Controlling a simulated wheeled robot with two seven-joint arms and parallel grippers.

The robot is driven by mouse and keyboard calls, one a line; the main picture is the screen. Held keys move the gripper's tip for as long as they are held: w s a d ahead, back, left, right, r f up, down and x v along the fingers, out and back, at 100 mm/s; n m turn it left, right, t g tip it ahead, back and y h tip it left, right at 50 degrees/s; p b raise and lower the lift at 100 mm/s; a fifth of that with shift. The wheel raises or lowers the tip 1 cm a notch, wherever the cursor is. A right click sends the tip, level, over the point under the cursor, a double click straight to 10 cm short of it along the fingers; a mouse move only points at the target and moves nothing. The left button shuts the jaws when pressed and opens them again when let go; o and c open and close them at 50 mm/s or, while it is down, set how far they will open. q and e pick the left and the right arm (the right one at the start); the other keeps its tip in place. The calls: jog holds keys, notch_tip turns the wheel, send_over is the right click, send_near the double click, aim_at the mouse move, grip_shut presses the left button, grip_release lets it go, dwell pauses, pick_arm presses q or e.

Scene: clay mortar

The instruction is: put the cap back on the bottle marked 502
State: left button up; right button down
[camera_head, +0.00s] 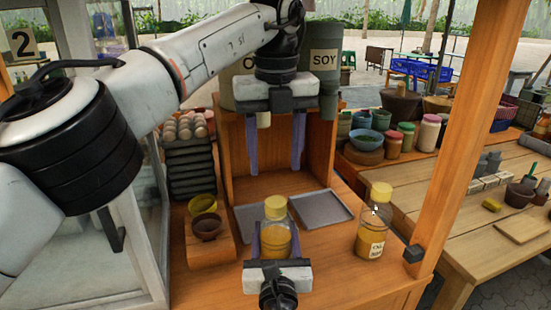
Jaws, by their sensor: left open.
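A clear bottle (276,240) with amber contents and a yellow cap on top (275,207) stands upright on the wooden counter in the middle. Its marking is not visible. A second similar bottle (369,240) stands to the right, also under a yellow cap (381,192); its label starts with "OIL", and the number below is too small to read surely. My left gripper (275,172) is open and empty, pointing down above and behind the middle bottle. My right gripper (276,240) comes from the bottom edge, with fingers at both sides of the middle bottle; contact is unclear.
Two grey trays (321,210) lie behind the middle bottle. Small bowls (206,226) sit on a wooden block at left, below stacked egg trays (190,170). A wooden post (468,130) rises at right. Free counter lies between the two bottles.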

aim_at(276, 201)
pick_arm(q)
jog(key=shift+s+n+g, duration=0.4)
jog(key=shift+s+n, duration=0.1)
jog(key=shift+s, duration=0.15)
jog(key=shift+w+f, duration=0.1)
jog(key=shift+f, duration=3.85)
jog(key=c, duration=1.1)
